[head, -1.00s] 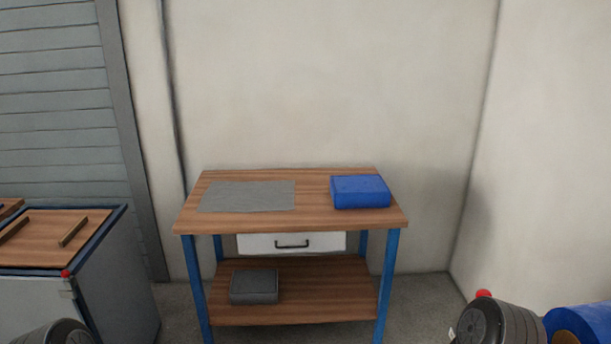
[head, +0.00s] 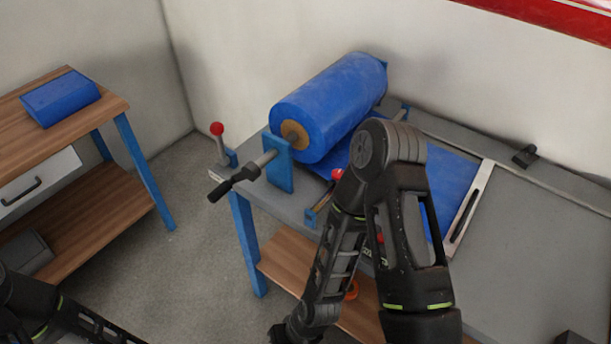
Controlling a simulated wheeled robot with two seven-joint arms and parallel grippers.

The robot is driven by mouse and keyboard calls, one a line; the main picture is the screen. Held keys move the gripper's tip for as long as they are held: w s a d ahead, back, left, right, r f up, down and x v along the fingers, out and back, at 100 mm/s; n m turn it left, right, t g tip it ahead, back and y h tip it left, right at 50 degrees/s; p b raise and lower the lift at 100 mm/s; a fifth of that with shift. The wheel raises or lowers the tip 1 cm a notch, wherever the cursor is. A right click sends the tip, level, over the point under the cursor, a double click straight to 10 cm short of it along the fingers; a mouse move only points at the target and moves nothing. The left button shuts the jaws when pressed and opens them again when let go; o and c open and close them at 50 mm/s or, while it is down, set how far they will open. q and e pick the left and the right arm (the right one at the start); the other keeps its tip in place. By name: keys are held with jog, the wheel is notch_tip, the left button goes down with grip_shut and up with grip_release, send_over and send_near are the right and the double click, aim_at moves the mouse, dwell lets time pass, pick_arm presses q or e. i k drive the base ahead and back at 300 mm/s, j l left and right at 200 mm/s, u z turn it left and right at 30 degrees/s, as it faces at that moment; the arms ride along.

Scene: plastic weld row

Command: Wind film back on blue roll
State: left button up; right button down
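The blue roll (head: 335,100) lies on its shaft between blue brackets at the back left of a grey bench in the head view. A crank (head: 235,183) with a black handle sticks out from its near left end. Blue film (head: 452,180) runs from under the roll flat across the bench to a pale metal bar (head: 470,205). My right arm crosses in front of the bench and hides part of the film. Its forearm points down to the bottom edge, and its fingers cannot be seen. My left arm shows at the bottom left, with its gripper outside the picture.
A lever with a red knob (head: 217,129) stands at the bench's left corner, near the crank. Another red knob (head: 337,173) is beside my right arm. A wooden table (head: 75,120) with a blue folded bundle (head: 60,97) stands left. Open floor lies between table and bench.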

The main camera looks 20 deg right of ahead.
aim_at(251, 171)
jog(key=i+j+z, duration=0.1)
jog(key=z, duration=0.4)
jog(key=i+j+z, duration=0.1)
jog(key=j+z, duration=0.2)
jog(key=z, duration=0.15)
jog(key=j+z, duration=0.25)
jog(key=z, duration=0.25)
jog(key=j+z, duration=0.25)
jog(key=z, duration=0.25)
jog(key=j+z, duration=0.25)
jog(key=z, duration=0.25)
jog(key=k+j+z, duration=0.2)
jog(key=j, duration=0.2)
jog(key=k+j+z, duration=0.2)
jog(key=j, duration=0.15)
jog(key=k+j+z, duration=0.15)
jog(key=j, duration=0.2)
jog(key=k+j, duration=0.2)
jog(key=j, duration=0.15)
jog(key=k+j, duration=0.45)
jog(key=j, duration=0.25)
